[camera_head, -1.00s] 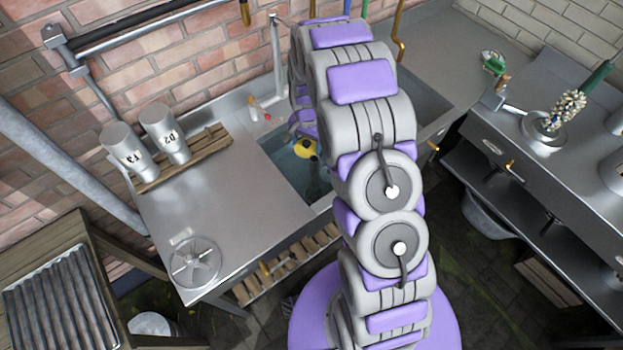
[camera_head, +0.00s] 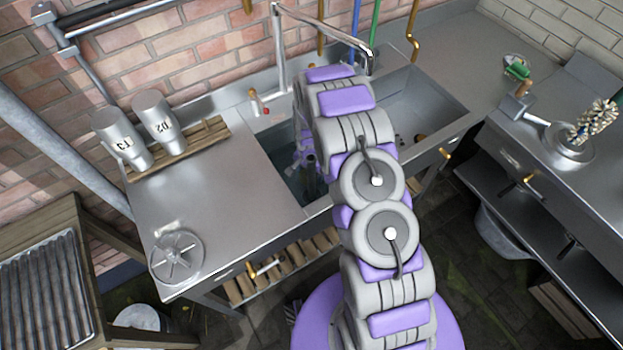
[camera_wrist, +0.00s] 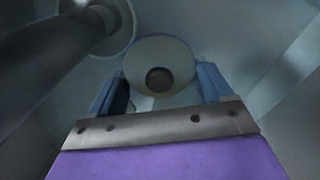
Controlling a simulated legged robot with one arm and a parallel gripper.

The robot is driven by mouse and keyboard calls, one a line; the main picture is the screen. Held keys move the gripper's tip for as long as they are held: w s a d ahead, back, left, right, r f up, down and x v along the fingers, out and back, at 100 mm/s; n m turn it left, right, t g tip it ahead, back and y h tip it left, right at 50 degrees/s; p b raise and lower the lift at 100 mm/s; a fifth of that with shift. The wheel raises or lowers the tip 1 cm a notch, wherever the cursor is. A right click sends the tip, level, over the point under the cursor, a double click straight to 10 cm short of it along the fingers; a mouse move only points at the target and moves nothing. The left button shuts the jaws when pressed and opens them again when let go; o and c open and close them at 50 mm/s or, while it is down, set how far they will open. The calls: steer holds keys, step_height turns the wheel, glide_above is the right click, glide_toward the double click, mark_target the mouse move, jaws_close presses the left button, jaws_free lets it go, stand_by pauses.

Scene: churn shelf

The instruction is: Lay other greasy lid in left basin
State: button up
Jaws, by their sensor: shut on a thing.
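My gripper (camera_head: 308,160) is low inside the left basin (camera_head: 290,183), partly hidden by my arm. In the wrist view its blue fingers (camera_wrist: 163,82) are shut on a pale round lid (camera_wrist: 158,53) with a dark brown knob at its middle. The lid lies between the fingertips. I cannot tell whether it touches the basin floor. In the head view I cannot make the lid out. A pale round thing (camera_wrist: 118,22) with a dark cylinder in front shows at the wrist view's upper left.
The right basin (camera_head: 410,95) lies beyond my arm, with the faucet (camera_head: 330,25) above. A spoked metal disc (camera_head: 176,258) lies on the left counter, whose middle is clear. A brush (camera_head: 597,120) stands at right.

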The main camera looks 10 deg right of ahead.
mark_target(306, 178)
steer(key=f, duration=0.1)
steer(key=a+f, duration=0.1)
steer(key=a+f+b, duration=0.1)
steer(key=shift+f, duration=0.35)
steer(key=shift+d+f, duration=0.1)
steer(key=shift+d, duration=0.35)
steer(key=o, duration=1.1)
steer(key=shift+a, duration=0.2)
steer(key=shift+c, duration=0.2)
steer(key=shift+d, duration=0.1)
steer(key=shift+r, duration=0.65)
step_height(306, 178, up, 11)
steer(key=p, duration=0.3)
